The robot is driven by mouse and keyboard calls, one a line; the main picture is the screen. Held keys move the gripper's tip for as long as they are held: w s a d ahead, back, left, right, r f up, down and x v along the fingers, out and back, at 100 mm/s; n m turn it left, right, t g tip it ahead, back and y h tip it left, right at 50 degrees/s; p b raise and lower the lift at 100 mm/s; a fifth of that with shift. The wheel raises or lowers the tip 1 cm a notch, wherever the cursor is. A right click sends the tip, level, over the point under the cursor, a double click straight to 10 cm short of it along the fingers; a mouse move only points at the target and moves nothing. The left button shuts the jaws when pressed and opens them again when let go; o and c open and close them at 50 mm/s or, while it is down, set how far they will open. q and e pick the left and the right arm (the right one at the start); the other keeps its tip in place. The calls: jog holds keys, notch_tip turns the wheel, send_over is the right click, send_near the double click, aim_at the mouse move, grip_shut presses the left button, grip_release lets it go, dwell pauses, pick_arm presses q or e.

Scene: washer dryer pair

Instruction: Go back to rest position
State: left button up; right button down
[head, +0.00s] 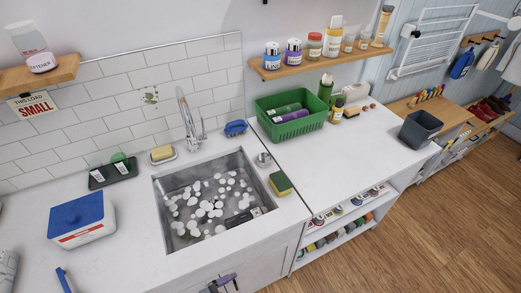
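Neither of my grippers shows in the head view, and I see no part of my arms that I can be sure of. Whether the grippers are open or shut cannot be seen. The head view looks down on a white counter (130,240) with a sink (163,212). The sink has white round foam blobs and a dark object (243,217) in it, partly covered.
A blue-lidded tub (82,220) stands left of the sink. A yellow-green sponge (280,183) lies at its right rim, below the faucet's (188,120) right side. A green basket (290,115) and dark bin (419,129) stand further right. The wooden floor (430,230) is clear.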

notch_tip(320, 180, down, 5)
jog(key=b, duration=0.3)
pick_arm(q)
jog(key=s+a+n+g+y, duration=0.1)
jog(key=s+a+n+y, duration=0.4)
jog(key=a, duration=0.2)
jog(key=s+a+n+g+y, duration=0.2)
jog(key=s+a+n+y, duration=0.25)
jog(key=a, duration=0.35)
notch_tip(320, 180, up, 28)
jog(key=p, duration=2.7)
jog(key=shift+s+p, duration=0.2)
jog(key=shift+p, duration=0.2)
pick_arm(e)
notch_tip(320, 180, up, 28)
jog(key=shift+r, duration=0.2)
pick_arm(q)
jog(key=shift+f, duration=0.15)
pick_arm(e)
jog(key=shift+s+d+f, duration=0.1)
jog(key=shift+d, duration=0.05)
